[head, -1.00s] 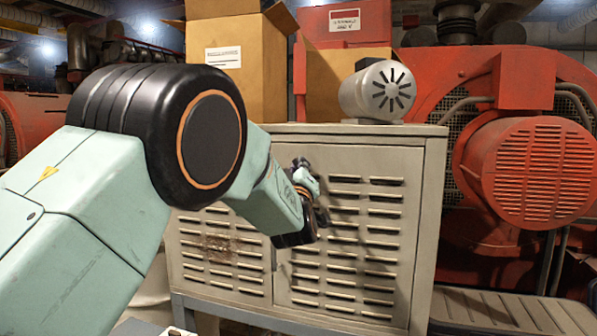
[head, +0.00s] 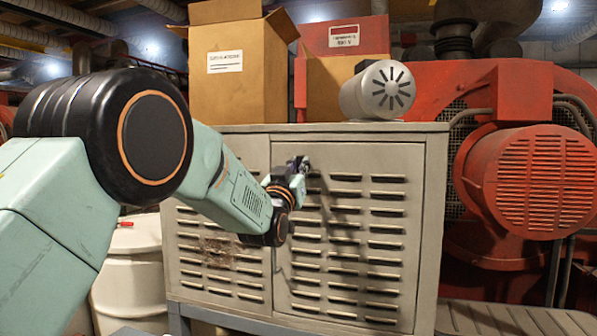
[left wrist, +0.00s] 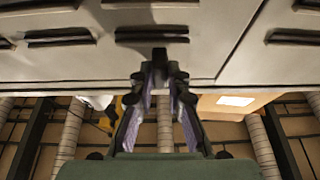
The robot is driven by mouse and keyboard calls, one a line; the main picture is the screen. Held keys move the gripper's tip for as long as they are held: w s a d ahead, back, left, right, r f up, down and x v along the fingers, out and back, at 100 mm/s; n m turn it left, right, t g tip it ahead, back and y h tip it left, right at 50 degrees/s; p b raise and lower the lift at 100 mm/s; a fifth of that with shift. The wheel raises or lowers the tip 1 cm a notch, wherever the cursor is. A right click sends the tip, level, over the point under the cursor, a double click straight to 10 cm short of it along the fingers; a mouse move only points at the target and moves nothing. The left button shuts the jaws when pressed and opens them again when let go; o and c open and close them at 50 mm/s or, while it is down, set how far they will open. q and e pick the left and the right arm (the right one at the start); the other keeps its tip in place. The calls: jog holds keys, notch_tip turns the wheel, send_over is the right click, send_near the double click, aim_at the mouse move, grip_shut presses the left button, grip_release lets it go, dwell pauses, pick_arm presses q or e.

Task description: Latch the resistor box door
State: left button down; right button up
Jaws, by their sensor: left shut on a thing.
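The resistor box (head: 435,190) is a beige cabinet with two louvered doors. Its right door (head: 345,212) looks flush with the frame; the wrist view is too close to tell a small gap. My left gripper (head: 298,166) is at the upper left of this door, near the seam between the doors. In the left wrist view, my left gripper's fingers (left wrist: 160,72) meet around a small dark latch handle (left wrist: 160,54) on the louvered door panel (left wrist: 85,62). The fingers hide most of the handle. My right gripper is in neither view.
A grey cylindrical motor (head: 378,91) and cardboard boxes (head: 232,72) are on top of the cabinet. Red machinery (head: 530,180) stands close on the right. A white drum (head: 130,270) stands at the lower left.

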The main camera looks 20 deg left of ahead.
pick_arm(q)
jog(key=shift+m+h, duration=0.4)
jog(key=c, duration=1.3)
grip_release()
jog(key=shift+v, duration=6)
